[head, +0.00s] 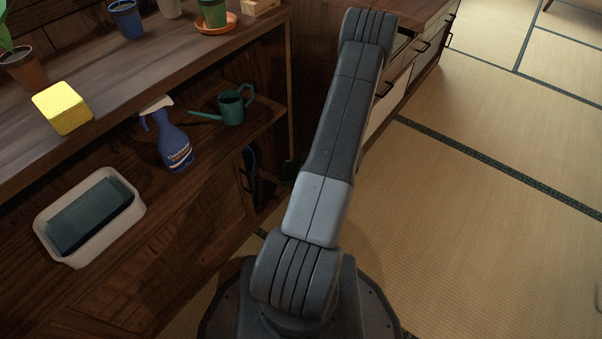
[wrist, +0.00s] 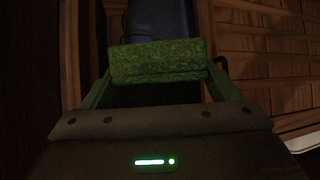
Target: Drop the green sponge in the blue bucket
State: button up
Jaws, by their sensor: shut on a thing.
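My gripper (wrist: 160,74) is shut on the green sponge (wrist: 155,56), a rough green block held across between its two fingers in the wrist view. Just beyond the sponge is a dim blue surface (wrist: 155,20), which may be the blue bucket; its rim and inside cannot be made out. In the head view a dark blue shape (head: 250,168) shows low by the cabinet's right end, perhaps the same thing. My arm hides most of my gripper there.
A wooden shelf (head: 125,75) on the left bears a yellow block (head: 63,108) and plant pots. Below are a blue spray bottle (head: 174,145), a green watering can (head: 232,106) and a white tub (head: 133,202). Drawers (head: 400,85) stand beyond.

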jog(key=w+a+b, duration=0.1)
jog(key=w+a, duration=0.2)
jog(key=a, duration=0.6)
jog(key=w+a+b, duration=0.2)
jog(key=w+a, duration=0.2)
jog(key=a, duration=0.6)
jog(key=shift+w+a, duration=0.2)
jog(key=shift+a, duration=0.05)
dwell(0.4)
jog(key=o, duration=0.9)
jog(key=shift+s+d+r+p, duration=0.5)
jog(key=shift+s+d+p, duration=0.5)
jog(key=shift+d, duration=1.5)
jog(key=shift+s+d+r+p, duration=0.5)
jog(key=shift+s+d+p, duration=0.45)
jog(key=shift+d, duration=1.55)
jog(key=shift+s+d+r+p, duration=0.5)
jog(key=shift+s+d+p, duration=0.45)
jog(key=shift+d, duration=1.55)
jog(key=shift+w, duration=0.1)
